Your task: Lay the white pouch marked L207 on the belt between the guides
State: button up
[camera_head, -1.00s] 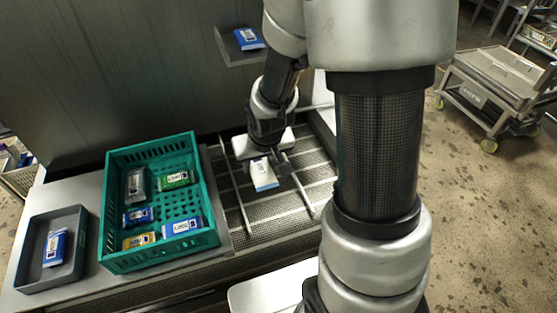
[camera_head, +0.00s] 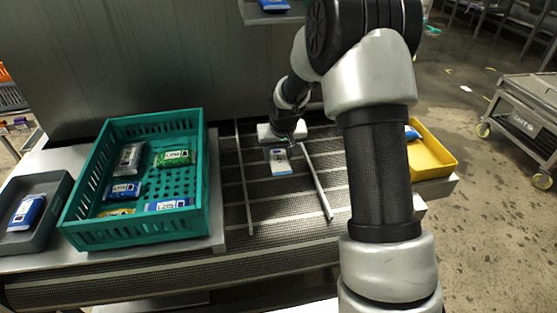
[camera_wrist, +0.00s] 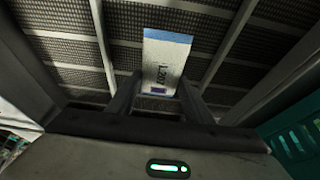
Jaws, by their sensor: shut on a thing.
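The white pouch marked L207 (camera_wrist: 165,60) has blue ends and is held between the two fingers of my gripper (camera_wrist: 158,95) in the wrist view. In the head view the pouch (camera_head: 280,163) is over the belt (camera_head: 275,190), between the left guide (camera_head: 244,185) and the right guide (camera_head: 317,182). My gripper (camera_head: 285,147) is shut on its far end. I cannot tell whether the pouch touches the belt or hangs just above it.
A green crate (camera_head: 205,205) with several pouches stands left of the belt. A grey tray (camera_head: 60,190) with a blue-and-white pouch is farther left. A yellow tray (camera_head: 437,160) is at the right behind my arm. A small shelf (camera_head: 277,18) is on the back wall.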

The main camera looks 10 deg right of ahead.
jog(key=b, duration=0.4)
send_over(278, 180)
jog(key=shift+d+f, duration=0.1)
jog(key=shift+f, duration=3.1)
jog(key=shift+f+b, duration=0.45)
jog(key=shift+f, duration=0.15)
jog(key=o, duration=1.3)
jog(key=shift+c, duration=0.2)
